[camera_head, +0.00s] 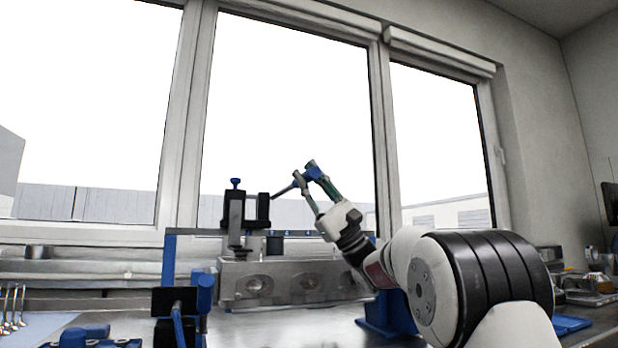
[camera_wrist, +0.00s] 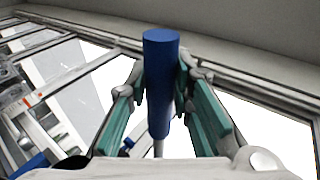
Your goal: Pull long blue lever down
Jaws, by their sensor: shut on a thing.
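The long blue lever's blue handle (camera_head: 313,173) is up in front of the window in the head view. Its thin rod (camera_head: 283,191) slopes down to the left to the black clamp (camera_head: 236,212) on the metal engine block (camera_head: 262,284). My gripper (camera_head: 306,172) reaches up from the lower right and is shut on the handle. In the wrist view the blue handle (camera_wrist: 161,85) stands between the two green-padded fingers of my gripper (camera_wrist: 163,98). A short piece of the pale rod shows below the handle; the fingers partly hide the handle's sides.
A blue knob (camera_head: 235,183) tops the black clamp. A second black and blue fixture (camera_head: 178,308) stands at the front left. Several metal tools (camera_head: 12,308) lie at the far left.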

